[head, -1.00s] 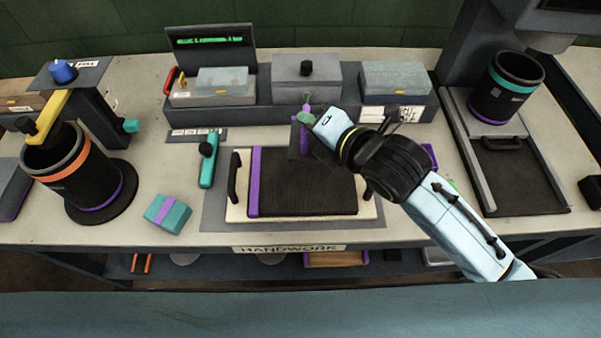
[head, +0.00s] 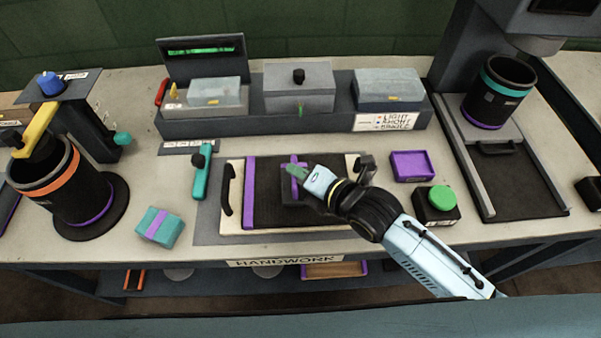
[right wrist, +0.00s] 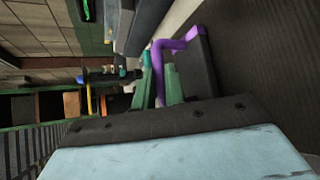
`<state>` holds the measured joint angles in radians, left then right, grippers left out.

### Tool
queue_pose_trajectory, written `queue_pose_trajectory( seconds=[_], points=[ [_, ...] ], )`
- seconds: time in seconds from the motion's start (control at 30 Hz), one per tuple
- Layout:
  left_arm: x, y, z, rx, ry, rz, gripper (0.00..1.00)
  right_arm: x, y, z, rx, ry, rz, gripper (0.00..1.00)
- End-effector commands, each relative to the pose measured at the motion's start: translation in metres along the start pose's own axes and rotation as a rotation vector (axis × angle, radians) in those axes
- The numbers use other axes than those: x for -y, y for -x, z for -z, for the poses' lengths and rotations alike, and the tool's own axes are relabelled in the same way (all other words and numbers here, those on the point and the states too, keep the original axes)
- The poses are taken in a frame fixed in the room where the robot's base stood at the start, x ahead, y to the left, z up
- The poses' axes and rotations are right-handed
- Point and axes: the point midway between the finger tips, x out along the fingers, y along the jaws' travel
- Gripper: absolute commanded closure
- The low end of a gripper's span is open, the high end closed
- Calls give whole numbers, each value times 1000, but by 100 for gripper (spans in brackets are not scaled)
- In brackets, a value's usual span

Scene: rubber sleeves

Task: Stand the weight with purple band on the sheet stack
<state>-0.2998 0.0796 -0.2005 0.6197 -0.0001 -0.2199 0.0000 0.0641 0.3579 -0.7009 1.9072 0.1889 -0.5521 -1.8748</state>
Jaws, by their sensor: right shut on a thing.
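The weight is a dark block with a purple handle-like band (head: 294,168); it also shows in the right wrist view (right wrist: 200,62). My right gripper (head: 296,172) is shut on the purple part, its green fingers on either side in the right wrist view (right wrist: 161,82). The sheet stack (head: 273,210) is a dark pile on a pale board, with a purple strip along its left. The weight is upright over the right-middle of the stack, at or very near its surface; I cannot tell whether it touches. My left gripper is not in view.
A teal block with a purple band (head: 159,227) and a teal tool (head: 201,174) lie left of the board. A purple tray (head: 411,166) and a green-topped dark box (head: 437,204) stand to the right. Containers line the back shelf (head: 300,122).

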Motion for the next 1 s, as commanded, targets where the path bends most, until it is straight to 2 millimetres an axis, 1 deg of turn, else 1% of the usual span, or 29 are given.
queue_pose_trajectory(
  seconds=[0.1, 0.33, 0.37, 0.5, 0.83, 0.93, 1.0],
  points=[
    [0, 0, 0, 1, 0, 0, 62, -3, 0, -2, 5, 1, -11, 100],
    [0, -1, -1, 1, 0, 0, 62, -1, -1, -1, 4, 2, -9, 100],
    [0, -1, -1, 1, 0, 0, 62, 2, -1, 1, 0, 1, -1, 85],
    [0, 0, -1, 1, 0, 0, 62, 2, -1, 1, 0, 1, -1, 67],
    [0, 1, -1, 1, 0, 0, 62, -1, 0, 0, 1, -1, -2, 66],
    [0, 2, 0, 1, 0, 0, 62, 1, 10, 0, 0, 2, 1, 66],
    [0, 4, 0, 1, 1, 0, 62, 1, 21, 0, 0, 2, 0, 66]
  ],
)
